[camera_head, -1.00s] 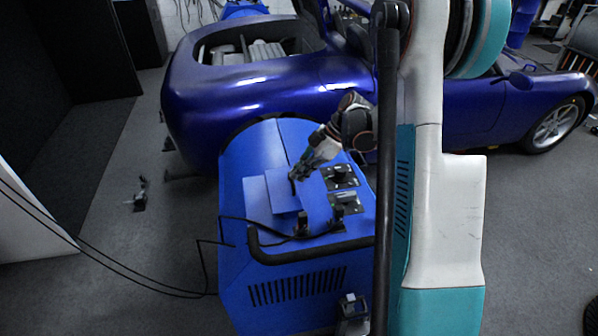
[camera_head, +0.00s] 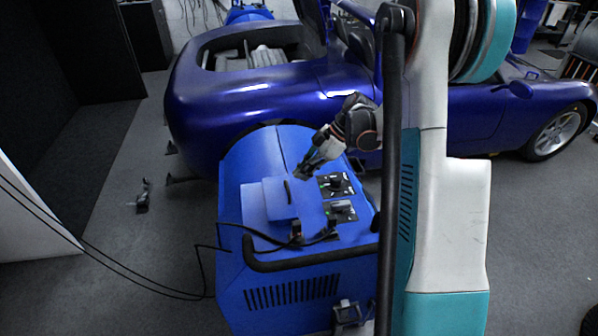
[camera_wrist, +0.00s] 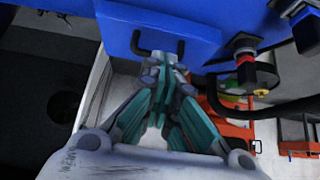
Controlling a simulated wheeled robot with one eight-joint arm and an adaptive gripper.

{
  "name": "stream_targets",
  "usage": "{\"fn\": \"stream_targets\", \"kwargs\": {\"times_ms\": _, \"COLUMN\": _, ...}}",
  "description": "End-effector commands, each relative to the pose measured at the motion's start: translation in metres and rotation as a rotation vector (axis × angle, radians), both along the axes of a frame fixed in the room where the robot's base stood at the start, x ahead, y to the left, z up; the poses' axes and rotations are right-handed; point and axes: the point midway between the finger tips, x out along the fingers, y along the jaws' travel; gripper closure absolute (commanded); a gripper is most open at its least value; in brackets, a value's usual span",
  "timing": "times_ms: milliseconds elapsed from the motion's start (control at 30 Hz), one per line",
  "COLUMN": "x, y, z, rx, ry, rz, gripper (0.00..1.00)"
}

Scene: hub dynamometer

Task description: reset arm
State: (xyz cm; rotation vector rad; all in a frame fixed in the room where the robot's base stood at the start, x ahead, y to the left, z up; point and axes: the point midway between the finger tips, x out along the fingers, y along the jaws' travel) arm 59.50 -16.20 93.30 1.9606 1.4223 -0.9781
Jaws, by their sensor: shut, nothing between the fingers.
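My gripper (camera_head: 303,172) is shut and empty above the top of the blue dynamometer unit (camera_head: 290,270). It points down and left, just up and right of a black handle (camera_head: 288,190) on a blue panel (camera_head: 281,206). In the wrist view my closed fingertips (camera_wrist: 161,62) appear just below the black handle (camera_wrist: 157,46). The fingers look apart from the handle, though the exact gap is hard to tell.
Black switches (camera_head: 335,184) sit right of the panel. A black rail (camera_head: 300,262) runs along the unit's near edge, with cables trailing left. A dark blue car (camera_head: 250,100) stands close behind.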

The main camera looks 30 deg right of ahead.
Motion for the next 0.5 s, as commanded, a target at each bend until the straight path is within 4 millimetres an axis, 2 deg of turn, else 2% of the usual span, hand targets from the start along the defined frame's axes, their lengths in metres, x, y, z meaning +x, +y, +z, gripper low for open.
{"fn": "stream_targets", "kwargs": {"times_ms": 33, "x": -0.003, "y": -0.011, "z": 0.0, "rx": 0.0, "ry": 0.002, "rz": -0.004, "gripper": 1.0}}
{"fn": "stream_targets", "kwargs": {"times_ms": 200, "x": -0.012, "y": -0.04, "z": -0.005, "rx": 0.0, "ry": 0.001, "rz": -0.003, "gripper": 1.0}}
{"fn": "stream_targets", "kwargs": {"times_ms": 333, "x": -0.018, "y": -0.055, "z": -0.007, "rx": 0.0, "ry": 0.001, "rz": -0.002, "gripper": 1.0}}
{"fn": "stream_targets", "kwargs": {"times_ms": 500, "x": -0.021, "y": -0.063, "z": -0.01, "rx": 0.0, "ry": 0.001, "rz": -0.001, "gripper": 1.0}}
